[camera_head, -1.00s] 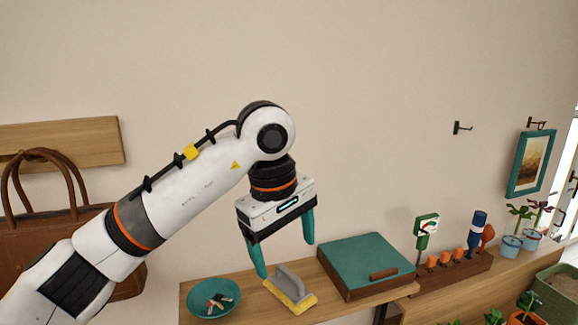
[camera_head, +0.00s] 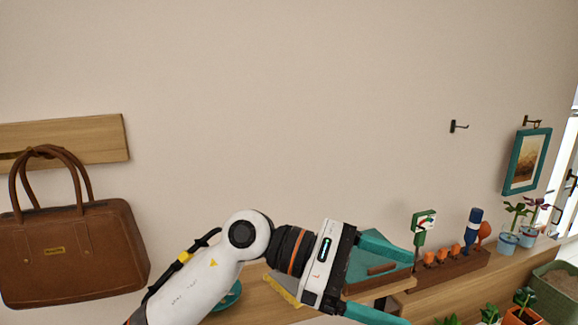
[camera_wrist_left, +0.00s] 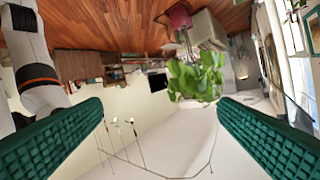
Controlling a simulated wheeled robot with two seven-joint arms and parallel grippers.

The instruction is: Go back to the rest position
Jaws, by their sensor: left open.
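My left gripper (camera_head: 409,290) is open and empty. Its teal fingers point to the right in the head view, in front of the teal-topped wooden box and the shelf edge. In the left wrist view the two ridged teal fingers (camera_wrist_left: 161,130) stand wide apart with nothing between them. The left arm comes in low from the bottom left of the head view. My right gripper is not in view.
The arm partly hides the teal bowl (camera_head: 232,296), the yellow-edged tool (camera_head: 281,288) and the teal-topped box (camera_head: 385,251). A brown bag (camera_head: 75,255) hangs at left. Potted plants (camera_head: 507,240) and a planter (camera_head: 558,290) stand at right.

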